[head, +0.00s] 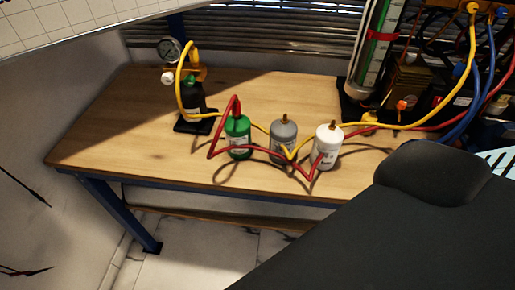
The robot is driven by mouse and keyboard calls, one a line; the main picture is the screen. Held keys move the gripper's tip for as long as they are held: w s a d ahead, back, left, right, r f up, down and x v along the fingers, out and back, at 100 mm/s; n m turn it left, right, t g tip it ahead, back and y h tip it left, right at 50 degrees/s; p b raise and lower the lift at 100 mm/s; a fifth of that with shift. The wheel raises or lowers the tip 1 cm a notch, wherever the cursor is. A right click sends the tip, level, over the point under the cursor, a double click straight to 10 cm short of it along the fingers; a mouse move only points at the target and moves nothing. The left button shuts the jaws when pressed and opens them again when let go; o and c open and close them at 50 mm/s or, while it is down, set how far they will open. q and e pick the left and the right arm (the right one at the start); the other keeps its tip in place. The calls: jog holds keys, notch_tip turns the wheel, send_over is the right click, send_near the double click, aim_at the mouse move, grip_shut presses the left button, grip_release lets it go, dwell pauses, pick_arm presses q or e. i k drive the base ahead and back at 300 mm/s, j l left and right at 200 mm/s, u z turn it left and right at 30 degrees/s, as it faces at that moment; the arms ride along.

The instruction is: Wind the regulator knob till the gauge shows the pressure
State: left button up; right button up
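The round pressure gauge (169,49) stands at the back left of the wooden table, on top of a black regulator body (194,104) with a dark base plate. Its dial faces me, but the needle and numbers are too small to read. A small white knob (168,77) sticks out to the left below the gauge; it looks like the regulator knob, though I cannot be sure. A yellow hose loops in front of the body. Neither of my grippers is visible. A large dark grey part, apparently my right arm, fills the lower right.
Green (238,137), grey (284,140) and white (327,148) canisters stand along the table (120,130), with red and yellow hoses (400,126) draped around them. A tall green-marked cylinder (374,45) and equipment crowd the back right. The table's left end is clear.

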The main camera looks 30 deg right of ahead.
aim_at(167, 78)
jog(key=z, duration=1.35)
jog(key=k+j, duration=0.75)
jog(key=j, duration=0.2)
